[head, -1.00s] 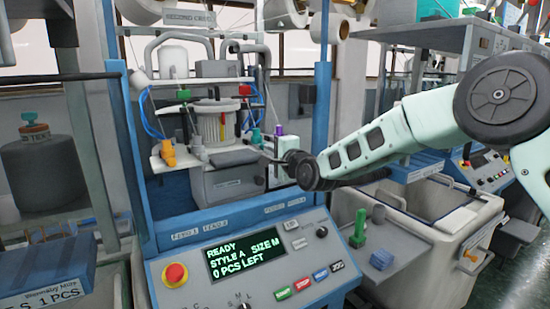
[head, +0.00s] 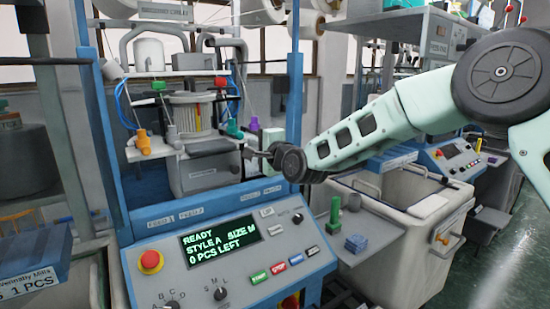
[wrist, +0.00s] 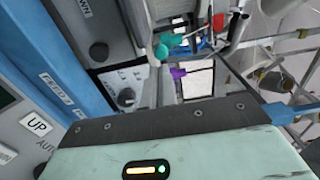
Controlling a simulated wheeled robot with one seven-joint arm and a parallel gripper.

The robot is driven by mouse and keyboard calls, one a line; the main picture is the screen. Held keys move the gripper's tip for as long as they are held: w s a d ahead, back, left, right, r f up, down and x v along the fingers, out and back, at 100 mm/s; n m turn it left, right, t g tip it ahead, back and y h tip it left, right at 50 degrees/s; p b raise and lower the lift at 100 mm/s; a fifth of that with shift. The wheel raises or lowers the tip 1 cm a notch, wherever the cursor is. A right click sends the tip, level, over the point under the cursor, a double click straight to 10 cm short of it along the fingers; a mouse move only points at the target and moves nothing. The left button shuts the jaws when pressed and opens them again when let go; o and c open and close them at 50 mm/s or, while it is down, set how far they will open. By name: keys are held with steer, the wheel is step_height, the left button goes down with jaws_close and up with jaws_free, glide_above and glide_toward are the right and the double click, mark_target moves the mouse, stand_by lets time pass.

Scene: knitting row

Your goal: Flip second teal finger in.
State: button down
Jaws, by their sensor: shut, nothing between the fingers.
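In the head view, a teal piece (head: 234,129) sits at the right front of the knitting machine's head, with a purple piece (head: 252,124) just right of it. The wrist view shows two teal pieces close together, one nearer (wrist: 162,51) and one behind (wrist: 174,40), with a purple piece (wrist: 178,72) below. I cannot tell which is the second finger, or its position. My gripper (head: 247,153) is shut and empty, just below and right of the teal piece in the head view. Its fingers (wrist: 165,88) point toward the coloured pieces; contact is unclear.
An orange piece (head: 142,142) is at the machine's left front. A blue upright (head: 293,80) stands right of the machine head. A grey bin (head: 405,215) is to the right.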

steer(key=b+v, duration=0.3)
steer(key=v, duration=0.5)
steer(key=shift+d, duration=0.1)
steer(key=s+f+n+g+h, duration=0.2)
steer(key=s+f+n+g, duration=0.25)
steer(key=s, duration=0.45)
steer(key=s+f+n+g+h, duration=0.1)
steer(key=s+f+n+g, duration=0.4)
steer(key=s, duration=0.5)
steer(key=s+d+f+n+g+h, duration=0.2)
steer(key=s+d, duration=0.5)
steer(key=s, duration=0.4)
steer(key=s+d+f+n+g+h, duration=0.3)
steer(key=s+d+n, duration=0.4)
steer(key=s, duration=0.5)
step_height(320, 180, down, 3)
steer(key=shift+s+d+r+h, duration=0.15)
steer(key=shift+s+d+h, duration=0.15)
steer(key=shift+d+h, duration=0.45)
steer(key=shift+n+g, duration=0.25)
